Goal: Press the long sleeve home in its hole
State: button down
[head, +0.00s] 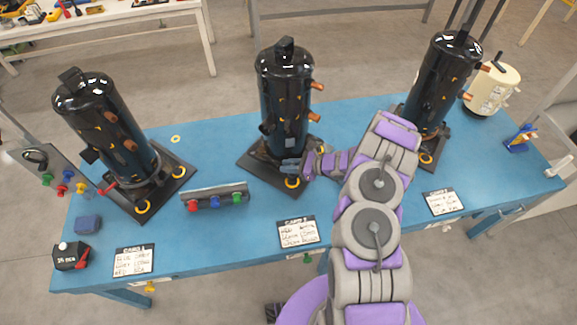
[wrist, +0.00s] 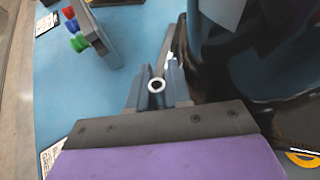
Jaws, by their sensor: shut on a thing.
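My gripper (head: 291,166) is at the front of the middle black compressor (head: 285,95), low over its dark base plate (head: 256,167). In the wrist view, the gripper jaws (wrist: 157,88) are shut around a small upright tube with a pale round rim and dark bore, seemingly the sleeve (wrist: 156,85). Its length and lower end are hidden by the jaws, so I cannot tell how deep it sits or whether it is in a hole. A yellow ring (head: 292,183) lies at the plate's front corner, just below the gripper; a yellow ring also shows in the wrist view (wrist: 305,158).
A rack with red, blue and green pieces (head: 217,196) stands left of the middle plate. Black compressors stand at left (head: 105,120) and right (head: 440,85). A cream tank (head: 492,88) is at far right. Cards (head: 298,233) lie along the blue table's (head: 195,240) front.

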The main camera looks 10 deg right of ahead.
jog(key=shift+f+b, duration=0.4)
jog(key=shift+f, duration=0.35)
jog(key=c, duration=1)
grip_release()
jog(key=shift+r, duration=0.1)
jog(key=p+v, duration=0.3)
jog(key=v, duration=1.4)
jog(key=shift+s+d, duration=0.15)
jog(key=shift+d, duration=0.05)
